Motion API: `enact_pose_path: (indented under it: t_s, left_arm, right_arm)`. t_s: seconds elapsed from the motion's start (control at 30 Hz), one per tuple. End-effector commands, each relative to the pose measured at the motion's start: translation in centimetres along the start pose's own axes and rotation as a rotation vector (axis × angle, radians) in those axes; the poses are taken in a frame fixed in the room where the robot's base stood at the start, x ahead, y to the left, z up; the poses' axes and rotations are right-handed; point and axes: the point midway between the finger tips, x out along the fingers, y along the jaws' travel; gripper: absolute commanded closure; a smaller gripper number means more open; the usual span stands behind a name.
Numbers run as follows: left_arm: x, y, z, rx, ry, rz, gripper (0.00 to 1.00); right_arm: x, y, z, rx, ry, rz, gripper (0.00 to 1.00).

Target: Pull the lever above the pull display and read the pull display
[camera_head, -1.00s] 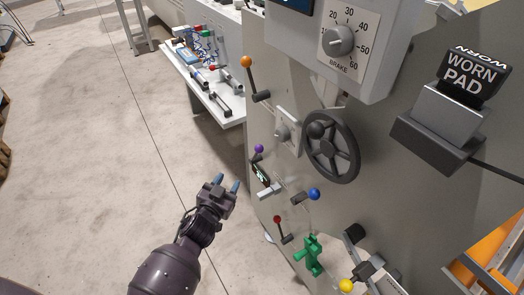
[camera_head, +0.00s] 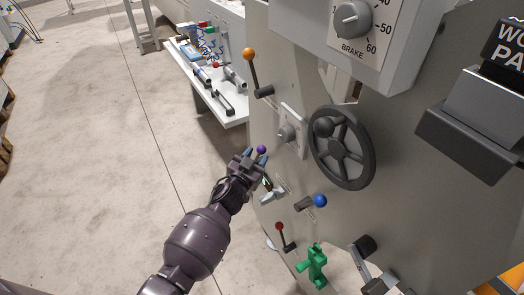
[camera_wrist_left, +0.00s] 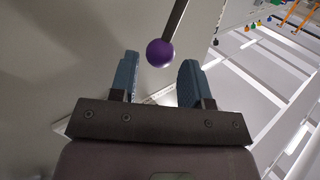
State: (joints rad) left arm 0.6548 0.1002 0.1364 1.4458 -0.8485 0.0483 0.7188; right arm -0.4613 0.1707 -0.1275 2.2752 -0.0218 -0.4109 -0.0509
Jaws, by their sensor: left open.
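The lever with a purple ball knob (camera_head: 261,149) sticks out from the grey machine panel, at the left gripper's fingertips in the head view. In the left wrist view the purple knob (camera_wrist_left: 160,53) hangs on a dark rod just beyond the fingertips, between their lines. My left gripper (camera_head: 254,156) is open, with blue finger pads apart and nothing between them; it also shows in the left wrist view (camera_wrist_left: 158,78). The small display (camera_head: 267,184) below the purple knob is partly hidden by the gripper, and its reading is not legible. My right gripper is not in view.
Nearby on the panel are a blue-knobbed lever (camera_head: 319,201), a red-knobbed lever (camera_head: 279,227), a green valve-like part (camera_head: 316,265), an orange-knobbed lever (camera_head: 250,55) and a black handwheel (camera_head: 342,147). A white bench (camera_head: 222,105) stands behind. Floor at left is clear.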

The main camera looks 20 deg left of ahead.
Motion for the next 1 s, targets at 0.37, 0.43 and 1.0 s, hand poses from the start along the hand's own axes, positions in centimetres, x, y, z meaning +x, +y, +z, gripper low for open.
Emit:
enact_pose_path:
  t_s: [0.37,0.43,1.0]
  left_arm:
    - [3.3,0.0,0.2,-0.001,-0.003,-0.001,0.57]
    - [3.5,0.0,0.1,-0.001,-0.002,-0.001,0.57]
    - [3.5,0.0,0.0,-0.001,-0.001,-0.001,1.00]
  right_arm:
    - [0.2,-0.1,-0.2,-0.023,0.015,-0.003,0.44]
    - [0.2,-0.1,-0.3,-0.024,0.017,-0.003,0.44]
    - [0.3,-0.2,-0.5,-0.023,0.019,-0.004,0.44]
